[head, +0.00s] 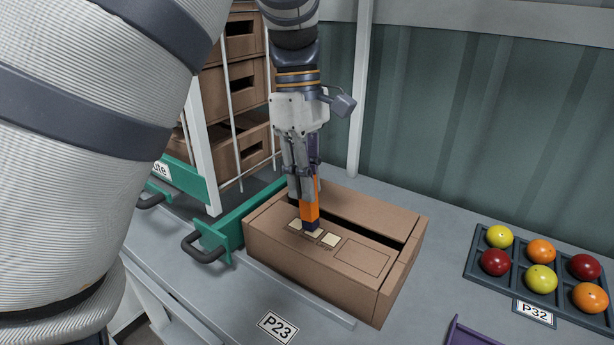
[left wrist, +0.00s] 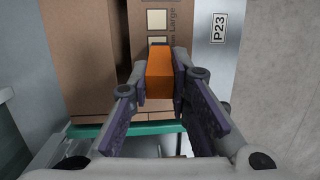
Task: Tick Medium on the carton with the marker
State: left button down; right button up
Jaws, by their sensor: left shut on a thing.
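The brown carton (head: 287,262) lies on the grey bench, with a row of pale tick boxes and an empty outlined rectangle on its top. The carton also fills the top of the left wrist view (left wrist: 90,50), where the printed word "Large" is readable beside a pale box (left wrist: 157,19). My left gripper (head: 306,190) points down over the carton, shut on the orange marker (head: 310,211). The marker's dark lower end is at or just above the row of boxes; I cannot tell whether it touches. The marker's orange body (left wrist: 159,73) hides some boxes in the wrist view. My right gripper is not seen.
A green frame with a black handle (head: 205,247) stands left of the carton, by a rack of brown cartons (head: 240,40). A P23 label (head: 276,327) lies in front. Bench between carton and tray is clear.

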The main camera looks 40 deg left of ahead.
pick_arm(q)
jog(key=shift+f, duration=0.15)
jog(key=shift+w+d, duration=0.35)
jog(key=shift+w, duration=0.1)
dwell(0.4)
jog(key=shift+s+a, duration=0.45)
jog(key=shift+s, duration=0.05)
jog(key=shift+w+d, duration=0.3)
jog(key=shift+w, duration=0.05)
dwell(0.6)
jog(key=shift+r, duration=3)
